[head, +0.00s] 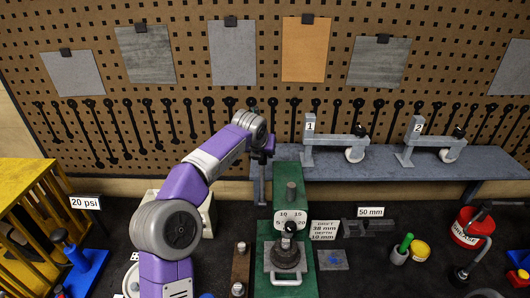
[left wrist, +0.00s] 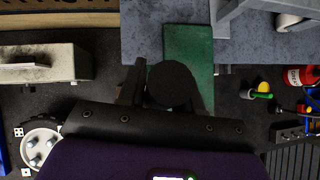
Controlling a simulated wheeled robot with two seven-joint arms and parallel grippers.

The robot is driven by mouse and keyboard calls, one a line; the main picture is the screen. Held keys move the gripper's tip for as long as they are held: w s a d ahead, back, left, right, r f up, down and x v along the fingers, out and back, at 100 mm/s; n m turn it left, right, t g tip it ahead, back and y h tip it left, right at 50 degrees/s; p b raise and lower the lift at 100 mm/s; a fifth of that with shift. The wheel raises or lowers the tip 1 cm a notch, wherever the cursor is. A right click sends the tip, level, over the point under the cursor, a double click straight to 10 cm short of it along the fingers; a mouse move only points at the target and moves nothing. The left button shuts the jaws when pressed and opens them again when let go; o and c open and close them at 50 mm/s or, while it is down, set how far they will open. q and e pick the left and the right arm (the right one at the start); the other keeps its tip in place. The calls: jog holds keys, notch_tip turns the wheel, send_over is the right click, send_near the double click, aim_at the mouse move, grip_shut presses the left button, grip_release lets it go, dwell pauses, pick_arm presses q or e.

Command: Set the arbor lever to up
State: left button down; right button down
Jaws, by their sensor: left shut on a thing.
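The green arbor press (head: 308,220) stands in the middle of the bench, with a dial plate on its front and a round dark part below. My purple left arm reaches up from the bottom, and my left gripper (head: 264,148) is beside the top of the press, on its left. In the left wrist view the gripper (left wrist: 158,88) is shut on a dark round knob (left wrist: 172,84), which appears to be the arbor lever's end. The green press top (left wrist: 188,45) lies behind it. The lever's shaft and angle are mostly hidden. My right gripper is not in view.
A grey shelf (head: 380,168) runs behind the press, carrying grey fixtures marked 1 (head: 325,140) and 2 (head: 430,143). A yellow rack (head: 30,210) stands at left. A red can (head: 470,228) and yellow tub (head: 420,250) stand at right. A pegboard (head: 270,50) closes the back.

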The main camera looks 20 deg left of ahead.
pick_arm(q)
jog(key=c, duration=1.1)
grip_release()
jog(key=shift+o, duration=1.3)
jog(key=shift+w+a+f, duration=0.1)
jog(key=shift+w, duration=0.1)
jog(key=shift+s, duration=0.1)
jog(key=v, duration=0.7)
jog(key=shift+r+b, duration=0.3)
jog(key=shift+s+f, duration=0.1)
